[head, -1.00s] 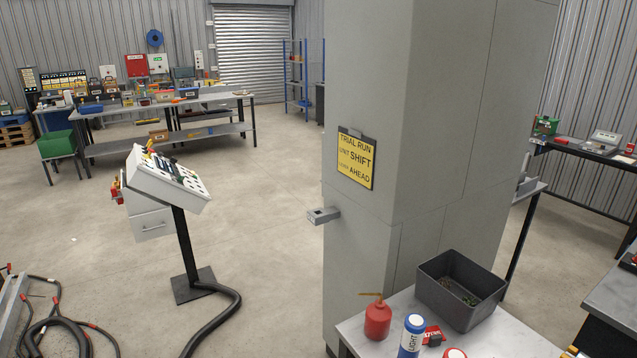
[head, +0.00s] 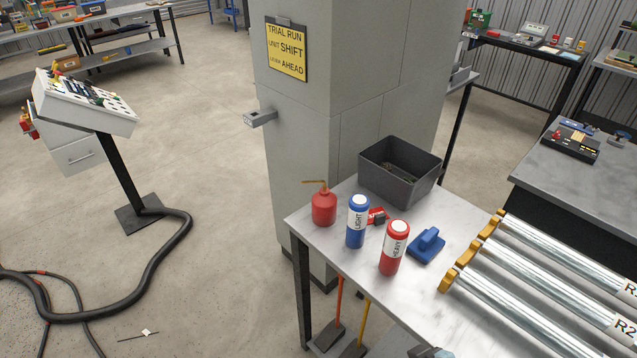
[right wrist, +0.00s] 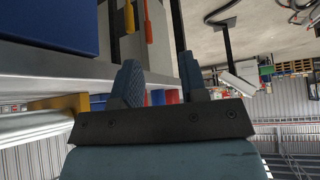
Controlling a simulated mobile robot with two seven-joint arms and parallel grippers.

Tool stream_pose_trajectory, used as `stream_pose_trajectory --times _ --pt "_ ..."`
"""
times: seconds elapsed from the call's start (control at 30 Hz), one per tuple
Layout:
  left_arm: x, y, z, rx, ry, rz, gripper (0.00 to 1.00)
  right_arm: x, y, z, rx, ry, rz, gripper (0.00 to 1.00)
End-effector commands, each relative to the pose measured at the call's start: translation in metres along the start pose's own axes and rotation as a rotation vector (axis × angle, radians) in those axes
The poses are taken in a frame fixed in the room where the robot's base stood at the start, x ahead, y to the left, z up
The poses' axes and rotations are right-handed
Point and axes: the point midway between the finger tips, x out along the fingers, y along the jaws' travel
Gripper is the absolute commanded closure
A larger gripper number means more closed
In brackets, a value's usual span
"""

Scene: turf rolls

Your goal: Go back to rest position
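My right gripper (right wrist: 158,64) shows in the right wrist view, its two dark blue-grey fingers apart with nothing between them. It is beside a grey table edge (right wrist: 65,88), which runs along the left of that view. A small grey-blue part, probably of my right arm, just shows at the bottom edge of the head view. My left gripper is not in view.
The table (head: 330,240) bears a red squeeze bottle (head: 324,208), blue LIGHT bottle (head: 357,225), red HEAVY bottle (head: 394,250), blue block (head: 427,245) and grey bin (head: 385,185). Metal rollers (head: 520,310) lie right. A control stand (head: 120,170) and hose occupy the left floor.

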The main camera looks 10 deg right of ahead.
Motion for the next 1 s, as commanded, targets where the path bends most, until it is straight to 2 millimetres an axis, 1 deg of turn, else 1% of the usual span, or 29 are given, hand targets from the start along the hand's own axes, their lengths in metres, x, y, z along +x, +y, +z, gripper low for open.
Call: stream_pose_trajectory --times 0.03,0.2,0.4,0.43,0.47,0.5,0.57,0.7,0.8,0.9,1.0 --pt "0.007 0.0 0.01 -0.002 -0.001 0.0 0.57 0.021 -0.004 0.009 -0.002 0.032 -0.008 0.6" --pt "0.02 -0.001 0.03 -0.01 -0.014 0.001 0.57 0.069 -0.017 0.025 -0.006 0.173 -0.035 0.6" --pt "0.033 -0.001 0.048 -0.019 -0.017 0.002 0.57 0.115 -0.033 0.047 -0.004 0.338 -0.066 0.6" --pt "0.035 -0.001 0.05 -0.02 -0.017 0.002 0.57 0.121 -0.035 0.051 -0.003 0.362 -0.07 0.6" --pt "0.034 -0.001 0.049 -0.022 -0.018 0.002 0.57 0.122 -0.037 0.051 -0.003 0.384 -0.074 0.6" --pt "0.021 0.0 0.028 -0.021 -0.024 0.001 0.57 0.098 -0.036 0.034 -0.006 0.382 -0.07 0.6" --pt "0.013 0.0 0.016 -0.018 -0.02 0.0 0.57 0.087 -0.035 0.027 -0.009 0.382 -0.068 0.6" --pt "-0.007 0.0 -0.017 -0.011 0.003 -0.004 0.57 0.061 -0.033 0.011 -0.016 0.386 -0.063 0.6" --pt "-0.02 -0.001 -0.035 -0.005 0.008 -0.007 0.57 0.042 -0.032 0.0 -0.022 0.39 -0.059 0.6" --pt "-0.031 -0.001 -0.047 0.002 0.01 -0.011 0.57 0.027 -0.031 -0.009 -0.028 0.392 -0.055 0.6" --pt "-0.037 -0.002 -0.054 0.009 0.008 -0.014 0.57 0.018 -0.031 -0.014 -0.033 0.394 -0.052 0.6"
